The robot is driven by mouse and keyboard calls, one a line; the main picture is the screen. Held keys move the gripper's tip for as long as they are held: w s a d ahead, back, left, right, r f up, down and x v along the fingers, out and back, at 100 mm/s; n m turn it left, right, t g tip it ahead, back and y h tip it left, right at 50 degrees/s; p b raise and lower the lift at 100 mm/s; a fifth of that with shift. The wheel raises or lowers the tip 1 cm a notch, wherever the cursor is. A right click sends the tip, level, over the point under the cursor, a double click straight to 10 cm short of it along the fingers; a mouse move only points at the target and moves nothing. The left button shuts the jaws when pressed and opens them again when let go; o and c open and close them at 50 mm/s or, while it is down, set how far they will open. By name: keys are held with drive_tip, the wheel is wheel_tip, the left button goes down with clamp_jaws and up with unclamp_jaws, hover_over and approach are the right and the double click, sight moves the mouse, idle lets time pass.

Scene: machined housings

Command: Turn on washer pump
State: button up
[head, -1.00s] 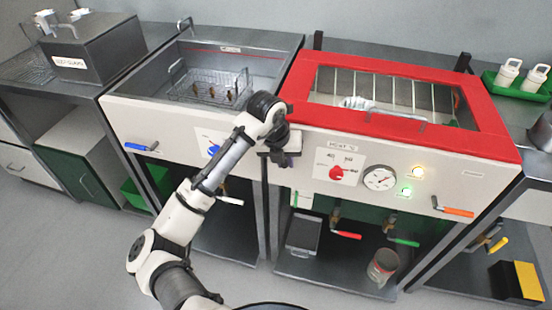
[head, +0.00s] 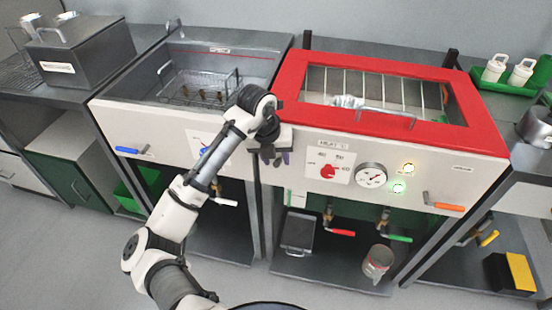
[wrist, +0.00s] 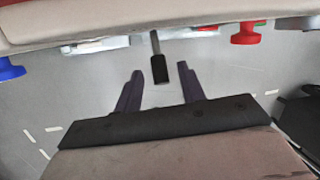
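The washer with the red-framed lid (head: 485,115) stands right of centre. My gripper (head: 272,157) is in front of the panels, left of the red knob. In the wrist view my gripper (wrist: 160,86) is open and empty. A black-tipped lever (wrist: 159,68) sticks out from the panel, between and just beyond the fingertips, with no clear contact. The red knob (wrist: 245,35) shows to its right. I cannot read which control is the pump.
A sink with a wire basket (head: 200,85) stands left, with a blue knob (wrist: 8,70) on its front. Valve handles in blue (head: 128,150), red (head: 341,232), green (head: 400,238) and orange (head: 448,207) stick out. A glass jar (head: 377,262) stands on the lower shelf.

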drive_tip(key=b+v, duration=0.1)
drive_tip(key=v, duration=1.2)
